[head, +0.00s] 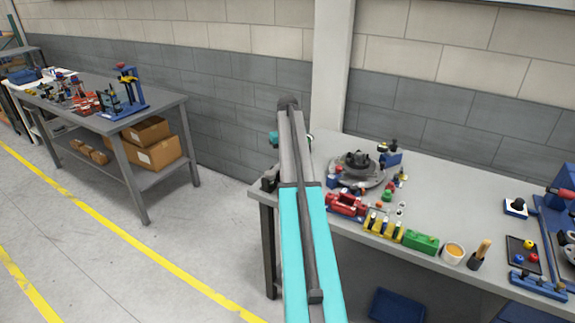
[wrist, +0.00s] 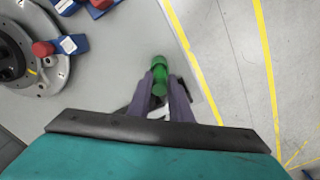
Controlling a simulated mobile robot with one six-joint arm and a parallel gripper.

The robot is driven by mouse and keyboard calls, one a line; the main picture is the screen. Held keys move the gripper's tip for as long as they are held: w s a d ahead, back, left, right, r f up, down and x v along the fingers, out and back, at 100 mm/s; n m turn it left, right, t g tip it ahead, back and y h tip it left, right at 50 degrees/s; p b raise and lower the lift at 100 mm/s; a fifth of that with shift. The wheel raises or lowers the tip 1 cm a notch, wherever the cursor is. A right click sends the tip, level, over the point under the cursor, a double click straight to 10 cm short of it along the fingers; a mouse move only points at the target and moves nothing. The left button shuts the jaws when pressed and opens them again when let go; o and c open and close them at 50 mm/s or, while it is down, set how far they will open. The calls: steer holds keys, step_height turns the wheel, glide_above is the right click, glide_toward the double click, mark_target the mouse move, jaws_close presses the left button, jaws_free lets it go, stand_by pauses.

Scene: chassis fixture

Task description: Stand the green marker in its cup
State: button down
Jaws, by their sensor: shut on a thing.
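The green marker (wrist: 159,72) is between the fingertips of my gripper (wrist: 160,84) in the wrist view. My gripper is shut on it, and the fingers hide part of it. It lies close to the table's edge in that view; I cannot tell its height above the surface. No cup shows in the wrist view. In the head view a yellow-orange cup (head: 453,252) and a dark cup (head: 475,262) with a wooden-handled tool stand at the table's front edge. I cannot tell which is the marker's cup.
The grey table (head: 450,185) carries a round metal fixture (head: 357,169), a red block (head: 346,205), a yellow holder (head: 383,225), a green box (head: 420,241) and a dark tray (head: 521,251). The table's middle right is mostly clear. Another bench (head: 160,112) stands left.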

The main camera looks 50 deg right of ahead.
steer(key=shift+f, duration=0.3)
steer(key=c, duration=1.5)
jaws_free()
steer(key=shift+c, duration=0.2)
steer(key=shift+r, duration=0.1)
steer(key=shift+r+p, duration=2.25)
steer(key=shift+r, duration=2.2)
